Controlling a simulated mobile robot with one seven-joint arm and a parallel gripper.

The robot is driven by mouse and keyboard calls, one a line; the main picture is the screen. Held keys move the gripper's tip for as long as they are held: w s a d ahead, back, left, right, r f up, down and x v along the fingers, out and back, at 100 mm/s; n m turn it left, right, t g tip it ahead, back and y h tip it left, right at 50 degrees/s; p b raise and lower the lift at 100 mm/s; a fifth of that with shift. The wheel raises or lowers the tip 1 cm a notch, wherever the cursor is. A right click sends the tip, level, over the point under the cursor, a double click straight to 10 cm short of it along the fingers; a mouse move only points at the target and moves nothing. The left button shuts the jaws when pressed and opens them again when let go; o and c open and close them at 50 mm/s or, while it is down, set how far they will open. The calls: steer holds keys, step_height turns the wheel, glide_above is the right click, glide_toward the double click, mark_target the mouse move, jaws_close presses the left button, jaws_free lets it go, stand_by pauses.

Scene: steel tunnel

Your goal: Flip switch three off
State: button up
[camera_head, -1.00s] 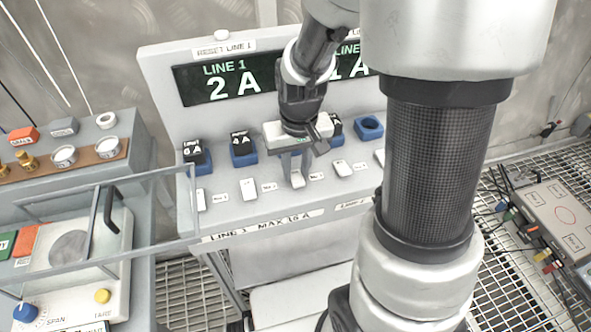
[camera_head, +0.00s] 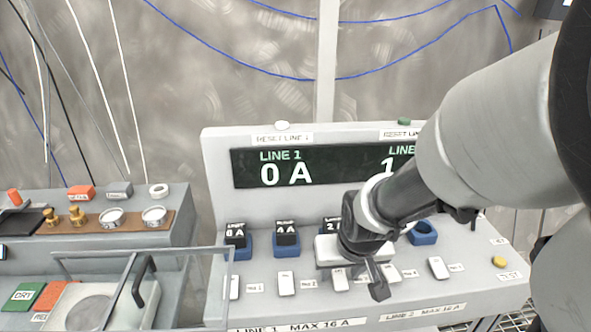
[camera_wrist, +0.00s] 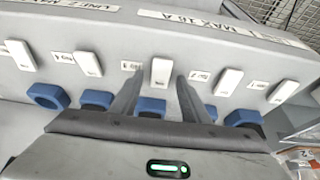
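A row of several white switches runs along the grey panel (camera_head: 215,212). The third switch from the left (camera_head: 340,279) is partly beside my gripper (camera_head: 376,285) in the head view. In the wrist view, which shows the panel upside down, the middle switch (camera_wrist: 160,71) lies between the two fingers of my gripper (camera_wrist: 159,80). The fingers are apart and hold nothing; whether they touch the switch cannot be told. The display (camera_head: 245,170) reads 0 A for line 1; its right part is partly hidden by my arm.
Blue sockets, such as the one at right (camera_head: 422,232), stand behind the switches, several with black labelled blocks (camera_head: 286,233). A yellow button (camera_head: 499,262) sits at the panel's right.

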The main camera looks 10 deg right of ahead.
steer(key=p+v, duration=0.5)
steer(key=v, duration=1.2)
steer(key=shift+r, duration=0.25)
steer(key=s+r+p, duration=0.2)
steer(key=r+p, duration=0.5)
steer(key=r, duration=0.2)
steer(key=s+r+t+p, duration=0.1)
steer(key=s+r+p, duration=0.1)
steer(key=r+p, duration=0.6)
steer(key=v, duration=0.2)
steer(key=shift+r, duration=0.35)
steer(key=shift+w+d, duration=0.1)
